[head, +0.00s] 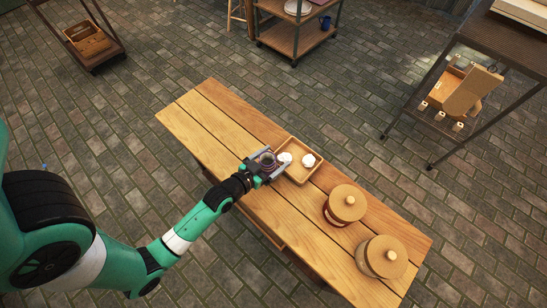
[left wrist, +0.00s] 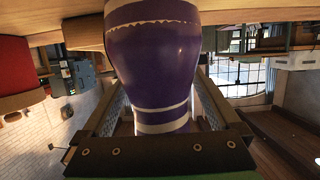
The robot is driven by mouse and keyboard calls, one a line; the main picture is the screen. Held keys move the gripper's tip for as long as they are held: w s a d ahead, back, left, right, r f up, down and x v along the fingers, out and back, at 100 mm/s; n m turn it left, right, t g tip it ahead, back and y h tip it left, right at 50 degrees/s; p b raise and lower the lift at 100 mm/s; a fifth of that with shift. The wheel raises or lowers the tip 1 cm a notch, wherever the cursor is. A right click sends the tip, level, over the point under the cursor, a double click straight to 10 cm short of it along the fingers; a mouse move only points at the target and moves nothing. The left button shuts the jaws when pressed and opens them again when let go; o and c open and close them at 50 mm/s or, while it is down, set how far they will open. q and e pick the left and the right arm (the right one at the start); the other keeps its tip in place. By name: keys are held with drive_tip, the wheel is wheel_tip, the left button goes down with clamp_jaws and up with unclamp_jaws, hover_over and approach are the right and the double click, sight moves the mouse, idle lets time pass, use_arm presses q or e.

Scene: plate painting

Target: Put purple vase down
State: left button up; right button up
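The purple vase (left wrist: 150,65), with white bands, fills the middle of the left wrist view. My left gripper (head: 266,163) is shut around it, with one finger on each side of its body. In the head view I look down on the vase's round dark opening (head: 267,160) between the fingers. It is at the left edge of the wooden tray (head: 303,179), over the wooden table (head: 222,122). Whether its base touches the table is hidden. My right gripper is not in view.
Two white pieces (head: 284,158) (head: 308,160) are in the tray. The table's upper left part is clear. Shelf carts stand farther back on the brick floor.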

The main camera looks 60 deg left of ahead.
use_arm(q)
drive_tip(key=shift+s+r, duration=0.15)
drive_tip(key=shift+r, duration=0.05)
drive_tip(key=p+v, duration=0.2)
drive_tip(key=v, duration=0.3)
drive_tip(key=shift+s, duration=0.1)
drive_tip(key=v, duration=0.6)
drive_tip(key=shift+s+d, duration=0.15)
drive_tip(key=shift+s, duration=0.05)
drive_tip(key=shift+r, duration=0.1)
